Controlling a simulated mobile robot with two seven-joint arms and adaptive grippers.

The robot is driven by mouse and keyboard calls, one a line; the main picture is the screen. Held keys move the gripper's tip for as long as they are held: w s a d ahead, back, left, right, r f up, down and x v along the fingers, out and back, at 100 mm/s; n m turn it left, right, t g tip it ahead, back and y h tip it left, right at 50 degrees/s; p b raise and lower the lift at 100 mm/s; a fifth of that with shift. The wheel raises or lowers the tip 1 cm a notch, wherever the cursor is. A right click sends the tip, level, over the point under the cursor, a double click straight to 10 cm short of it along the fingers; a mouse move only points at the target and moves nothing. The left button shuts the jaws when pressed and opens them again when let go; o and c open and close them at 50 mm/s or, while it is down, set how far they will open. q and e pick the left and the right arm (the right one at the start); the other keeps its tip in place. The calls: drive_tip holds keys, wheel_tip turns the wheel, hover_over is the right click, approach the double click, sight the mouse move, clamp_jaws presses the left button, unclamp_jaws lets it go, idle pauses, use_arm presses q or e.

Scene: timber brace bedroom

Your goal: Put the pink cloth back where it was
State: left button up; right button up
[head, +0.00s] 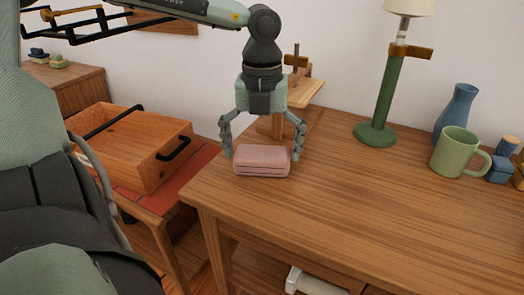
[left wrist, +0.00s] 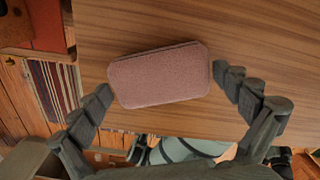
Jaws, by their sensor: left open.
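The pink cloth (head: 262,161) is a folded, rounded bundle lying flat on the wooden table near its left front corner. It also shows in the left wrist view (left wrist: 160,76), slightly tilted, between my fingers. My left gripper (head: 262,150) points down over the cloth, with its fingers spread on either side. In the left wrist view a gap shows between the right finger and the cloth; the left fingertip is close to the cloth's left end, and I cannot tell if it touches. My right gripper is not in view.
The table (head: 400,215) is clear right of the cloth. A green lamp (head: 385,100), green mug (head: 455,152) and blue vase (head: 456,115) stand farther right. A wooden tray (head: 135,145) with black handles sits on a lower bench at left. A wooden stand (head: 300,92) is behind my gripper.

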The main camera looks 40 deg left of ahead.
sight(262, 152)
use_arm(q)
wheel_tip(262, 152, up, 12)
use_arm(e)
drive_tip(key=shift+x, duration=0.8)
